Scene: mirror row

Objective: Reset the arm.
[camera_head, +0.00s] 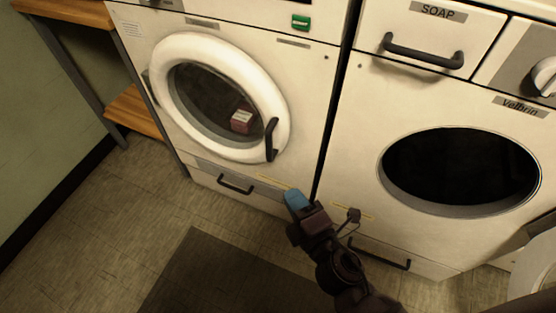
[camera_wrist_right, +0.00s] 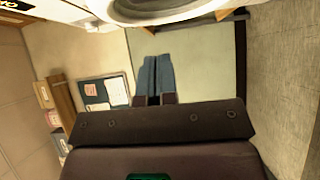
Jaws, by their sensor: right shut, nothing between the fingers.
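My right gripper (camera_head: 297,200) is in the lower middle of the head view, in front of the two white machines. Its blue fingers are shut and empty, and they also show together in the right wrist view (camera_wrist_right: 156,78). It appears apart from the machines. My left gripper is in neither view.
The left machine (camera_head: 305,100) has a closed round door (camera_head: 209,42) with a dark red box (camera_head: 241,121) behind its glass. The right machine (camera_head: 350,140) has a dark round opening (camera_head: 460,170) and a SOAP drawer (camera_head: 424,48). A wooden shelf (camera_head: 135,112) stands left. A dark mat (camera_head: 220,275) covers some floor.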

